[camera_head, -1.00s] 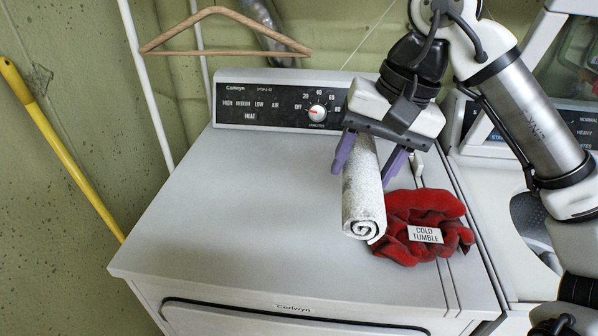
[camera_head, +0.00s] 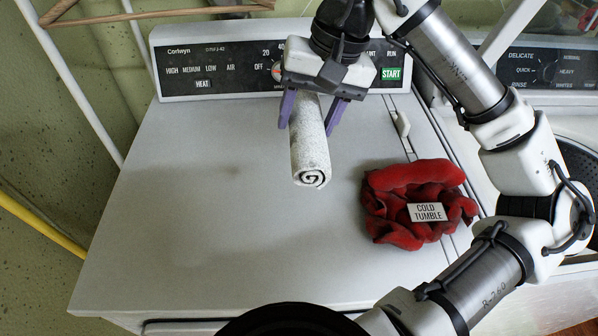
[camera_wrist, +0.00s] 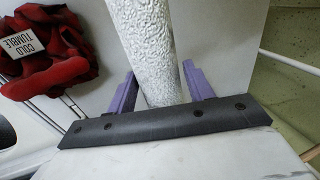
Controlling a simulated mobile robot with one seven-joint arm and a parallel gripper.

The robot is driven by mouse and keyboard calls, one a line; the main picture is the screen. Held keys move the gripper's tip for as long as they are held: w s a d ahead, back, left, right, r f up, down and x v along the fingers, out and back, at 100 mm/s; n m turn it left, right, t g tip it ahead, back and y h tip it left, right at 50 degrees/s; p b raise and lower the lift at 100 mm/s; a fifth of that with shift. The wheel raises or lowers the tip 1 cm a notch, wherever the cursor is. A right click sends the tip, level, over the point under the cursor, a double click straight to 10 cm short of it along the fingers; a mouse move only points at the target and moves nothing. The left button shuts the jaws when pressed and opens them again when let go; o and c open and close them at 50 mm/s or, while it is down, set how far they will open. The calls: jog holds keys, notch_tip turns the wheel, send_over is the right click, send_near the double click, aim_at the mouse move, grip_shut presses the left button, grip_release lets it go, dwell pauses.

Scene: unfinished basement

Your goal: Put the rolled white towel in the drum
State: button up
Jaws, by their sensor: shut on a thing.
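The rolled white towel (camera_head: 311,150) is in my gripper (camera_head: 307,115), between its two purple fingers, above the dryer's white top. Its spiral end faces the camera. In the wrist view the towel (camera_wrist: 145,45) runs up from between the fingers of my gripper (camera_wrist: 158,92). The jaws are shut on it, though a gap seems to show beside the fingers.
A red cloth (camera_head: 415,180) with a "COLD TUMBLE" tag (camera_head: 427,212) lies on the dryer top at the right. A wooden hanger (camera_head: 150,15) hangs at the upper left. A yellow pole (camera_head: 40,225) leans at the left. The left of the dryer top is clear.

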notch_tip(320, 180, down, 15)
jog(key=p, duration=0.3)
jog(key=shift+f, duration=0.35)
jog(key=shift+f+b, duration=0.2)
jog(key=shift+b, duration=0.2)
jog(key=o, duration=1.1)
jog(key=shift+r, duration=0.1)
jog(key=shift+r, duration=0.1)
